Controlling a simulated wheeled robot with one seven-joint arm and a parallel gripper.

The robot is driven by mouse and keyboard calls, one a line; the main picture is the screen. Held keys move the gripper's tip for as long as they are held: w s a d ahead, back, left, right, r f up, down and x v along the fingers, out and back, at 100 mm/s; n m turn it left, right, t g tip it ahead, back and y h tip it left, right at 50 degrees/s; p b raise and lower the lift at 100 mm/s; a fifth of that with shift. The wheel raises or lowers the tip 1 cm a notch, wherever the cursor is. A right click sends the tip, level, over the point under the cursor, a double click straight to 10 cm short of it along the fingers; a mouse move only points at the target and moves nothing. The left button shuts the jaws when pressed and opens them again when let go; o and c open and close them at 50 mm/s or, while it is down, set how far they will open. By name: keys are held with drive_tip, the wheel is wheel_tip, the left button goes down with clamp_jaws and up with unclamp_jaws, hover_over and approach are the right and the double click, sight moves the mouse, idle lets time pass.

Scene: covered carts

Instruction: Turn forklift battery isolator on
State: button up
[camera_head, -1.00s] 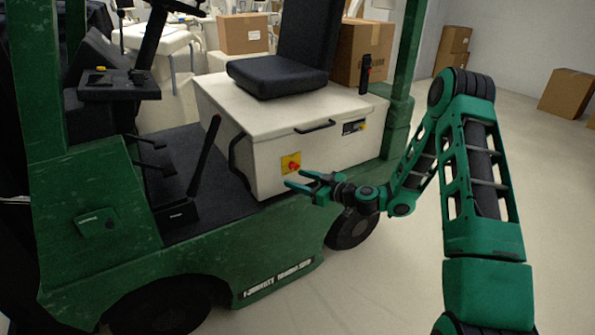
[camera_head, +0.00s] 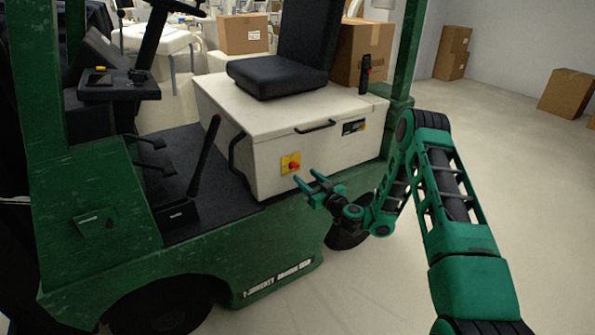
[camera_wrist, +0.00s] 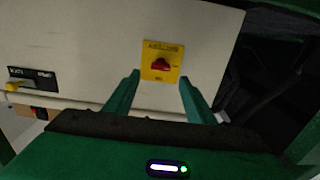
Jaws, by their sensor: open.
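The battery isolator is a red rotary knob (camera_head: 294,166) on a square yellow plate (camera_head: 286,169), on the white battery box (camera_head: 262,150) under the forklift seat. In the wrist view the red knob (camera_wrist: 161,64) is seen nearly head-on, with the yellow plate (camera_wrist: 161,77) around it. My gripper (camera_head: 305,184) is open and empty. Its green fingers (camera_wrist: 157,84) point toward the plate, one to each side of it in the wrist view. The fingertips appear apart from the knob.
The green forklift (camera_head: 240,240) has a black lever (camera_head: 205,155) and a black handle (camera_head: 236,155) left of the isolator. A black seat (camera_head: 278,77) is above. Another panel with a yellow knob (camera_wrist: 12,86) shows left in the wrist view.

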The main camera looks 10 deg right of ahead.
sight(296, 167)
drive_tip(key=shift+x, duration=3.8)
drive_tip(key=shift+c, duration=0.3)
